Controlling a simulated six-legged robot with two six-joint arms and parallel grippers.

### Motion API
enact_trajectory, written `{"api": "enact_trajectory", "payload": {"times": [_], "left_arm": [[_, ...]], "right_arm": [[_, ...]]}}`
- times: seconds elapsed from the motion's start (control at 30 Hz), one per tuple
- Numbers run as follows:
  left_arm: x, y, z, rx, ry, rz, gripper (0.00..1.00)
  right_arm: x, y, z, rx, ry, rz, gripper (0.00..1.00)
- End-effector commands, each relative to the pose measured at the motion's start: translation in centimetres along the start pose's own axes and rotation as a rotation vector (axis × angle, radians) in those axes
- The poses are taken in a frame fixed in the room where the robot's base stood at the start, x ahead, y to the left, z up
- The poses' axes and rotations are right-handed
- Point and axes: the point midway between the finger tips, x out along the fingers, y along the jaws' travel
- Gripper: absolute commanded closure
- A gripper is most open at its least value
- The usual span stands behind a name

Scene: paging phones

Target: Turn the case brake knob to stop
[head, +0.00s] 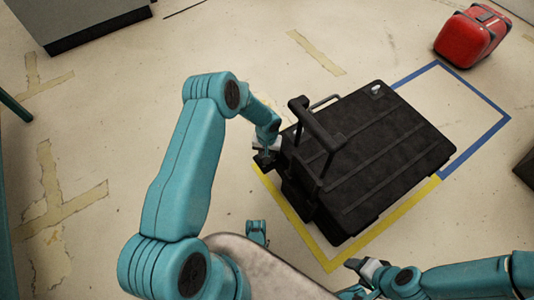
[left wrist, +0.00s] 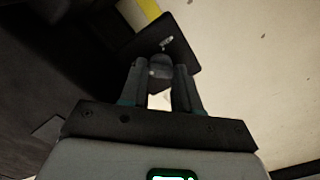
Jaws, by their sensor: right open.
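The large black case (head: 375,165) lies on the floor, with a raised T-shaped handle (head: 318,130) near its left end. My left gripper (head: 265,158) is at the case's left end, where the head view shows little of the knob. In the left wrist view, a dark plate (left wrist: 183,50) with a small light mark carries a grey rounded brake knob (left wrist: 161,70). My left fingers (left wrist: 160,84) sit on both sides of the knob and appear shut on it. The mark is too small to read. My right gripper (head: 362,266) is open and empty near the case's front edge.
Yellow tape (head: 330,264) and blue tape (head: 478,143) outline a floor area around and beyond the case. A red suitcase (head: 472,36) lies at the upper right. A grey cabinet (head: 85,20) stands at the upper left.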

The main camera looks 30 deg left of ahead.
Motion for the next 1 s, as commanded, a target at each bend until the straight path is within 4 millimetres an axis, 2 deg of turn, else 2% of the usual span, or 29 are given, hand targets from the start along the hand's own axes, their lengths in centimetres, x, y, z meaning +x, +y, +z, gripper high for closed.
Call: {"api": "enact_trajectory", "payload": {"times": [0.37,1.0], "left_arm": [[0.1,0.0,0.0,0.131,0.0,0.0,0.99],[0.0,0.1,0.0,0.719,-0.001,-0.001,0.99]], "right_arm": [[0.7,0.2,-0.4,-0.003,0.013,-0.001,0.41],[2.1,0.7,-1.5,-0.012,0.051,-0.002,0.41]]}}
